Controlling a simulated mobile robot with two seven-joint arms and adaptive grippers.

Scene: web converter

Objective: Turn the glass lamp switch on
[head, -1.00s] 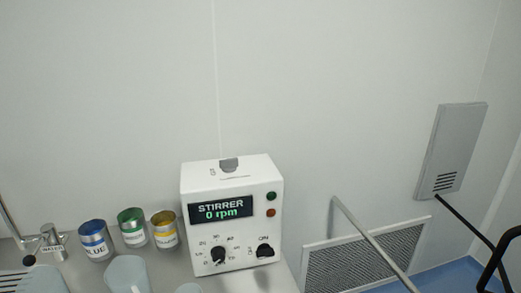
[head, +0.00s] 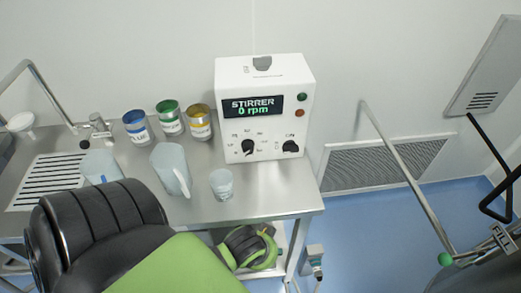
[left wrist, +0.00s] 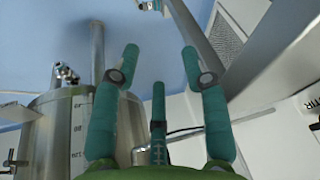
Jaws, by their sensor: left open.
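No part that I can make out as a glass lamp switch shows in either view. My left gripper cannot be made out in the head view. My right gripper is in neither view.
A white stirrer box (head: 258,178) reading 0 rpm stands on the steel bench (head: 265,202). Blue (head: 137,130), green (head: 170,120) and yellow (head: 200,124) labelled cans, a jug (head: 170,170) and a cup (head: 221,183) stand beside it. A metal rail (head: 400,165) rises right over blue floor.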

